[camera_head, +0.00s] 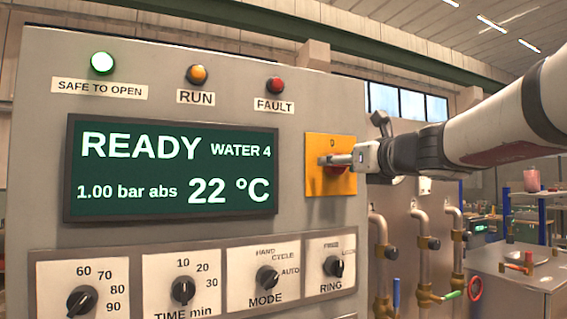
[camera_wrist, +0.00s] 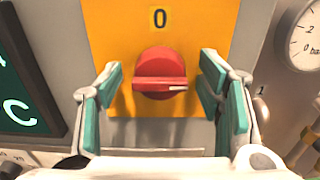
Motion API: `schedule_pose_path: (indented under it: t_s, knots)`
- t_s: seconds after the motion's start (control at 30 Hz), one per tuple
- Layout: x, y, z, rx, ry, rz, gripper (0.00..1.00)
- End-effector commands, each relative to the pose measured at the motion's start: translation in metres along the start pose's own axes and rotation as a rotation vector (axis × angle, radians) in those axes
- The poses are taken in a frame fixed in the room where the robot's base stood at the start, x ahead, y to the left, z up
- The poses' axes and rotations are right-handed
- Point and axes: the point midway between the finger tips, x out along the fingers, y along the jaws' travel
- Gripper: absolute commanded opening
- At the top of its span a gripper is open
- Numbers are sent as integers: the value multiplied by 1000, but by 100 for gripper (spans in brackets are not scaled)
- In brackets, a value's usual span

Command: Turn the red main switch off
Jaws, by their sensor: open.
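The red main switch (camera_wrist: 160,64) sits on a yellow plate (camera_wrist: 100,20) marked 0 at the top. Its handle bar lies horizontal, with a white mark at the right end. In the head view the red switch (camera_head: 341,169) is mostly hidden behind my gripper (camera_head: 338,160), which reaches in from the right. In the wrist view my gripper (camera_wrist: 160,80) is open, with one teal-padded finger on each side of the handle. A gap shows between each finger and the red handle, and nothing is held.
A display (camera_head: 172,168) reading READY is left of the plate. Knobs including MODE (camera_head: 268,278) and RING (camera_head: 334,266) sit below. A pressure gauge (camera_wrist: 300,38) is at the right. Pipes with valves (camera_head: 424,245) stand right of the panel.

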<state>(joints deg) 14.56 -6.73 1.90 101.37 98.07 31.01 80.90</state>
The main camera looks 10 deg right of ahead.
Motion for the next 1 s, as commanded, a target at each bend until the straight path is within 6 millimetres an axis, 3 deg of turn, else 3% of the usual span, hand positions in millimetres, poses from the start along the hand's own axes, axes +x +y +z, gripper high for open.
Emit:
schedule_pose_path:
  t_s: [0.07,0.1,0.3,0.67,1.0]
  knots:
    - [0,0,0,0,0,0,61]
    - [0,0,0,0,0,0,56]
    - [0,0,0,0,1,0,13]
    - [0,0,-1,-40,0,1,13]
    - [2,1,-3,-263,-1,1,13]
